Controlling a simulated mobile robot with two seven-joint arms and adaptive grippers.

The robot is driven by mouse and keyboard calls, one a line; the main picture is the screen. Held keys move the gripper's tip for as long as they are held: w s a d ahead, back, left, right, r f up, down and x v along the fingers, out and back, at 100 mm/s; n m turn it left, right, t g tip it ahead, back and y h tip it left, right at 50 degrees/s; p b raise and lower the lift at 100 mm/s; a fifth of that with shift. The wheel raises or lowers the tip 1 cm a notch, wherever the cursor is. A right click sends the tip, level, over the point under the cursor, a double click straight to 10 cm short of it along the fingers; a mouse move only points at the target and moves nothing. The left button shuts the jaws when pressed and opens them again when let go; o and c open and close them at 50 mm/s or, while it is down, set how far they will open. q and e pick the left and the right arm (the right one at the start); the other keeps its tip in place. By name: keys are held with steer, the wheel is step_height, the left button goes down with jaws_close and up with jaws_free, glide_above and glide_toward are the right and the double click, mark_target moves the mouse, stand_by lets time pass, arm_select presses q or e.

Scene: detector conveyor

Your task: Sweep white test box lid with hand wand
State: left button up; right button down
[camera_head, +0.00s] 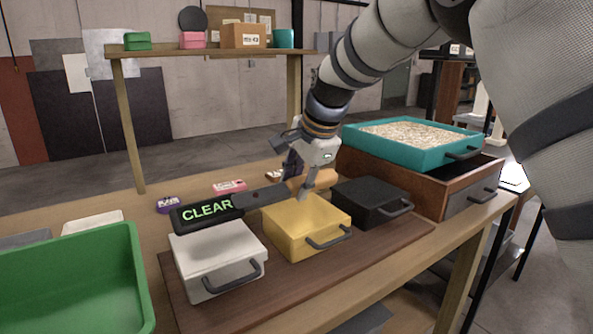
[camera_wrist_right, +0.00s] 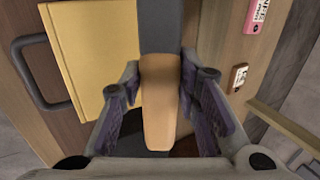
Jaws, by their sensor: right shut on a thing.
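My right gripper (camera_head: 302,188) is shut on the hand wand, over the back of the yellow box (camera_head: 306,224). The wand's tan handle (camera_wrist_right: 160,105) lies between the fingers in the wrist view, with its dark shaft (camera_wrist_right: 160,25) running on beyond them. In the head view the dark shaft (camera_head: 264,195) points left toward the white test box (camera_head: 216,262). A black panel with green "CLEAR" letters (camera_head: 207,212) shows at the shaft's left end, over the white box's back edge; I cannot tell its height above the lid. The white box is shut, handle facing front. My left gripper is out of view.
A black box (camera_head: 370,203) stands right of the yellow one on a brown board (camera_head: 345,262). A teal tray of pellets (camera_head: 360,142) sits at the back right. A green bin (camera_head: 65,285) is at the left. Small purple (camera_head: 169,204) and pink (camera_head: 229,187) packs lie behind.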

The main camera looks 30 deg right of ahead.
steer(key=shift+f, duration=0.65)
steer(key=shift+s+f, duration=0.1)
steer(key=shift+s, duration=0.05)
steer(key=s, duration=0.1)
steer(key=s+p, duration=0.1)
steer(key=s, duration=0.1)
steer(key=shift+s+d+r, duration=0.15)
steer(key=shift+s+r, duration=0.05)
steer(key=shift+s, duration=0.1)
steer(key=shift+s+d+f, duration=0.1)
steer(key=shift+s+f, duration=0.1)
steer(key=shift+s, duration=1.25)
steer(key=shift+w+f+b, duration=0.15)
steer(key=shift+w+b, duration=0.15)
steer(key=shift+w, duration=1.4)
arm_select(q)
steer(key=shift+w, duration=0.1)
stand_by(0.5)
